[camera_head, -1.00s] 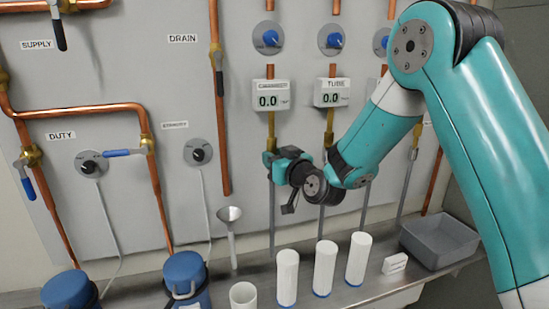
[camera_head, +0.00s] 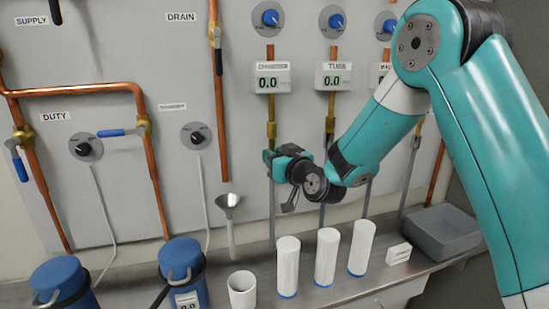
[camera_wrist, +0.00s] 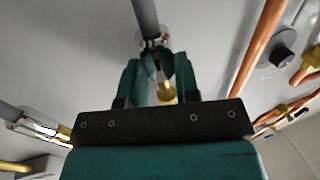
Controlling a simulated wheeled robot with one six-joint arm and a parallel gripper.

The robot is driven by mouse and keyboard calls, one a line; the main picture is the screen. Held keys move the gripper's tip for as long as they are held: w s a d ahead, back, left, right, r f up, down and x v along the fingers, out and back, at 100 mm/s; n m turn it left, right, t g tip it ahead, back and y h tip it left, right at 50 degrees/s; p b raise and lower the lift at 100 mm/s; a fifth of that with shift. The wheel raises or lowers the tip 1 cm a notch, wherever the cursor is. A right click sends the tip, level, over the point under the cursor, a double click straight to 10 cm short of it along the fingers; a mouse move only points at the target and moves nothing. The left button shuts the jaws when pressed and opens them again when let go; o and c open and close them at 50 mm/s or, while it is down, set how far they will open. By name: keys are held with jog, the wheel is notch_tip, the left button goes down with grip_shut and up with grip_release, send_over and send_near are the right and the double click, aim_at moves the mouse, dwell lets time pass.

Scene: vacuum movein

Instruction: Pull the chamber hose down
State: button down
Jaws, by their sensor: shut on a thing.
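The chamber hose (camera_head: 272,210) is a thin grey tube hanging below a brass fitting (camera_head: 271,130) under the chamber gauge (camera_head: 271,79). My gripper (camera_head: 269,162) is shut on the hose a little below that fitting in the head view. In the wrist view, a grey tube (camera_wrist: 146,14) comes in from the top to my green fingers (camera_wrist: 158,66), and brass shows between and behind them. My fingers hide the gripped stretch. I cannot tell whether the hose top still touches the fitting.
The tube gauge (camera_head: 332,77) and its hose are just right of the gripper.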

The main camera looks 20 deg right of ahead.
jog(key=c, duration=0.8)
grip_release()
jog(key=shift+f, duration=0.25)
jog(key=shift+c, duration=0.2)
jog(key=b+v, duration=1.3)
jog(key=v, duration=0.4)
jog(key=shift+s+b, duration=0.25)
jog(key=shift+b, duration=0.15)
jog(key=shift+d, duration=0.1)
jog(key=s+a+f+n+g+y+p, duration=0.3)
jog(key=s+a+f+g+p, duration=0.15)
jog(key=s+a+g, duration=0.5)
jog(key=s+f+n+g+h+p, duration=0.1)
jog(key=s+g+h+p, duration=0.2)
jog(key=s+g, duration=0.5)
jog(key=s, duration=0.4)
jog(key=shift+s+f+p, duration=0.2)
jog(key=shift+s+p, duration=0.1)
jog(key=shift+s, duration=0.05)
